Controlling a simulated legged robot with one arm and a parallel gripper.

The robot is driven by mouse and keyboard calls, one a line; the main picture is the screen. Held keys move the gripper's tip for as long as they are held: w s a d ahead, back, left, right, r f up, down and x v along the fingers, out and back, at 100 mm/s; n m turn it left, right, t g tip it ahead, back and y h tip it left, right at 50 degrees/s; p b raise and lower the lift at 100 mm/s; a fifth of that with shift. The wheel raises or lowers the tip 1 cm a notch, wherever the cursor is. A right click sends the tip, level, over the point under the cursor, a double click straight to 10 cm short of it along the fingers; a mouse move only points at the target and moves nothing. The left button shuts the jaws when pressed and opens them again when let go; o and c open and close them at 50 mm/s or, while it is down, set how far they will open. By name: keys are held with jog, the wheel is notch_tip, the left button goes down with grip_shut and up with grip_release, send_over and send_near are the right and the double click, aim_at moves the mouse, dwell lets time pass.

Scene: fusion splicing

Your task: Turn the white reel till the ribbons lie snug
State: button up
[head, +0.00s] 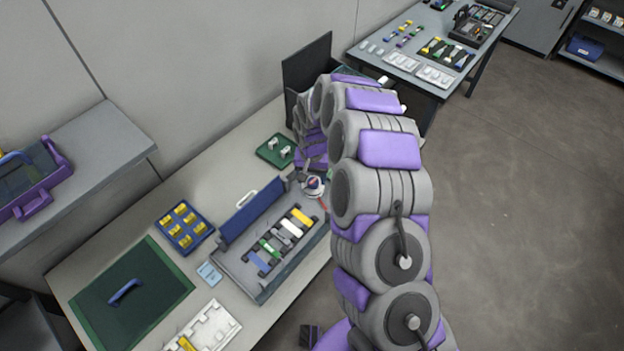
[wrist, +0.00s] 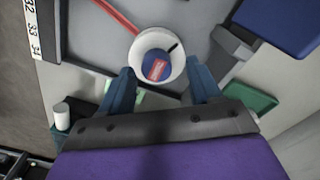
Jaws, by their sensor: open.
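The white reel (wrist: 177,50) is in the wrist view, round, with a blue centre bearing a red label and a black bar towards its upper right. In the head view it is small (head: 313,186), at the right end of the grey tray, just below my gripper. My gripper (wrist: 162,78) is open, with one blue-grey finger at the reel's lower left and the other at its lower right. I cannot tell whether either finger touches it. A red ribbon (wrist: 113,15) runs from the upper left towards the reel. Whether it lies snug I cannot tell.
The grey tray (head: 243,268) has a raised blue lid (head: 252,213) and holds several coloured blocks. A green pad (head: 272,150) lies behind it. A blue tray of yellow pieces (head: 185,226) and a dark green mat (head: 150,312) lie to the left.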

jog(key=shift+f, duration=0.65)
jog(key=shift+d, duration=0.25)
jog(key=shift+c, duration=0.4)
jog(key=shift+a, duration=0.15)
jog(key=c, duration=1)
jog(key=shift+o, duration=0.2)
jog(key=shift+r+n+p, duration=0.15)
jog(key=shift+n+p, duration=0.3)
jog(key=shift+n, duration=1.15)
